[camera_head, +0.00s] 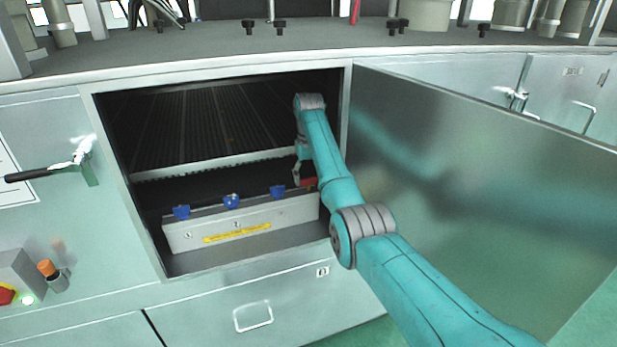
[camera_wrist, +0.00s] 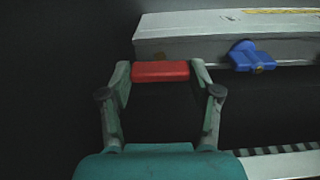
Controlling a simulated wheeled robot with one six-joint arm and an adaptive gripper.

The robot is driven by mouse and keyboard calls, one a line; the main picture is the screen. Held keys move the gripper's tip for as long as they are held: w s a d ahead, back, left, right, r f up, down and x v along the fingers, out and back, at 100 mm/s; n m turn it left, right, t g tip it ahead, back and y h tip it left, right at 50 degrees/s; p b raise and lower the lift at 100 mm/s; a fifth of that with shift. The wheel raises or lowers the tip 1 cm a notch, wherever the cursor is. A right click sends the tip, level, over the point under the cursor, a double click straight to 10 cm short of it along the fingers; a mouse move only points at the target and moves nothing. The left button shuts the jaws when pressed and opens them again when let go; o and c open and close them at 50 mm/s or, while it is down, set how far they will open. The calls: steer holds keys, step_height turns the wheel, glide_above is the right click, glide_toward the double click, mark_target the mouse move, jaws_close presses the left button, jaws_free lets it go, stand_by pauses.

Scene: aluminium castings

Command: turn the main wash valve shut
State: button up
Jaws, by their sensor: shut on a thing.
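A red valve handle (camera_wrist: 160,71) sits between my fingertips in the wrist view, beside the near edge of a light grey manifold box (camera_wrist: 190,38). My gripper (camera_wrist: 160,76) is shut on this red handle, with one finger at each end of it. In the head view the red handle (camera_head: 307,182) shows small at the right end of the box (camera_head: 240,222), inside the open cabinet. My gripper (camera_head: 302,172) is there too, partly hidden by my arm. The valve body under the handle is hidden.
The open cabinet door (camera_head: 480,190) stands right of my arm. The cabinet's right frame (camera_head: 345,110) is close to my arm.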

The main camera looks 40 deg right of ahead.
steer(key=m, duration=1.3)
steer(key=shift+m, duration=2.2)
steer(key=o, duration=1.1)
steer(key=shift+o, duration=0.2)
